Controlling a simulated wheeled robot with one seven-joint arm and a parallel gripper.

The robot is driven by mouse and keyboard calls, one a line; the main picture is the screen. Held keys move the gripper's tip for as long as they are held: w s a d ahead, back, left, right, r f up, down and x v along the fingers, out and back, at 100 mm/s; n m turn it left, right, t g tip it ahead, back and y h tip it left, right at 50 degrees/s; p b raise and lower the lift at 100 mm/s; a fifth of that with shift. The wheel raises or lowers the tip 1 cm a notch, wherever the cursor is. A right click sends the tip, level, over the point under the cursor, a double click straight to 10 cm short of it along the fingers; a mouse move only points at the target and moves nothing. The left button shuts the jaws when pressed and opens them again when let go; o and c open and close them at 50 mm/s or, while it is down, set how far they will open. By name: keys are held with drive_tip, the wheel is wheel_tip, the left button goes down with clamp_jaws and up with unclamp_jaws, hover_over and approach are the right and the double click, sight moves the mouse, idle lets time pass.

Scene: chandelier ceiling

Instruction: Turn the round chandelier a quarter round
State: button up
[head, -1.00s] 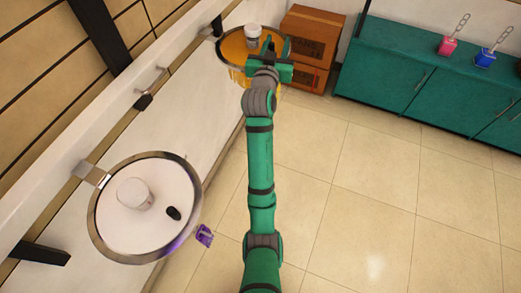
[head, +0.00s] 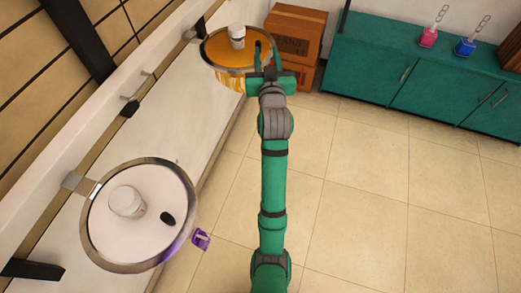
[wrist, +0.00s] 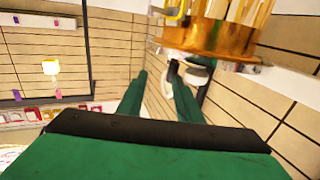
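The round chandelier (head: 211,57) is an amber disc with a metal rim and gold strands hanging below, at the top of the head view. A white cylinder (head: 237,36) stands on its top, and a dark knob (head: 258,48) shows near its right edge. In the wrist view the chandelier (wrist: 210,38) appears upside down at the upper right, with the dark knob (wrist: 172,70) close to one finger. My gripper (head: 265,58) is at the chandelier's right edge, its two fingers apart. In the wrist view both fingers of my gripper (wrist: 158,95) show empty space between them; contact cannot be told.
A second round fixture (head: 100,245) with a white disc hangs at lower left, a purple piece (head: 201,239) beside it. Cardboard boxes (head: 297,30) stand behind the chandelier. A green cabinet (head: 400,75) lines the back right. The tiled floor at right is clear.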

drive_tip(key=s+a+f+m+g+h, duration=0.1)
drive_tip(key=s+f, duration=1.8)
drive_tip(key=s, duration=0.1)
drive_tip(key=shift+s+a+f+m, duration=0.25)
drive_tip(key=shift+s+m, duration=0.05)
drive_tip(key=shift+s, duration=0.1)
